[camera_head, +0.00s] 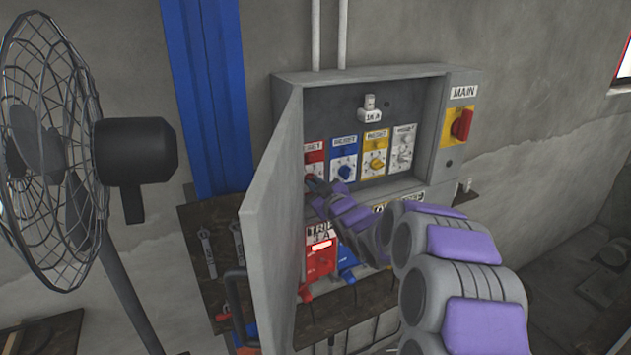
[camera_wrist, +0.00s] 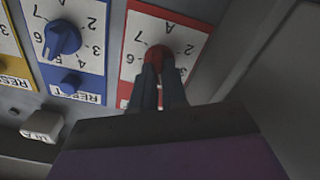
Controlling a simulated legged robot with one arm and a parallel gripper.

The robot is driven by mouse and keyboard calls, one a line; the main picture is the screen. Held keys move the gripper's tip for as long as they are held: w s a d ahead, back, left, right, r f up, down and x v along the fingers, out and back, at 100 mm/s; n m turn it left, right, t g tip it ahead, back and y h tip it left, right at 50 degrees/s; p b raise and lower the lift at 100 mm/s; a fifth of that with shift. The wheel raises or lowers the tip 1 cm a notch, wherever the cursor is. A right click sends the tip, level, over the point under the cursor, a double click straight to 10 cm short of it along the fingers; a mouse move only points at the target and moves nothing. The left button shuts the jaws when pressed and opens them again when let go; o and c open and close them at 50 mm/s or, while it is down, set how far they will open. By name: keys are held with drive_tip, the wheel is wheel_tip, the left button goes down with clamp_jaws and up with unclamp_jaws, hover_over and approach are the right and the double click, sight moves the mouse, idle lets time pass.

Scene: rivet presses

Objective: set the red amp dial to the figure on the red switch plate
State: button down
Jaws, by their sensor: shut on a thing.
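The red amp dial (camera_wrist: 157,56) sits on a white, red-bordered scale plate in the wrist view, which shows the panel upside down. Figures 2, 6, 7 and an A show around it; my fingers hide other marks and its pointer. My gripper (camera_wrist: 160,76) is shut on the dial's knob, one finger each side. In the head view my gripper (camera_head: 311,182) reaches into the open cabinet at the red-bordered plate (camera_head: 314,156), lowest left of the row. The red switch plate (camera_head: 318,264) is below, with a white label above it; its figure is too small to read.
Blue (camera_head: 344,158), yellow (camera_head: 375,154) and white (camera_head: 402,148) dial plates stand right of the red one. The open grey cabinet door (camera_head: 272,225) is close on the left of my gripper. A fan (camera_head: 50,140) stands far left. A red MAIN switch (camera_head: 461,125) is at right.

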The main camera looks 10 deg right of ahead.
drive_tip(key=shift+f, duration=0.35)
drive_tip(key=c, duration=1.4)
unclamp_jaws()
drive_tip(key=shift+c, duration=0.2)
drive_tip(key=shift+o, duration=1.4)
drive_tip(key=shift+r, duration=0.25)
drive_tip(key=b+v, duration=0.1)
drive_tip(key=v, duration=1.6)
drive_tip(key=shift+s, duration=0.2)
drive_tip(key=shift+d, duration=0.1)
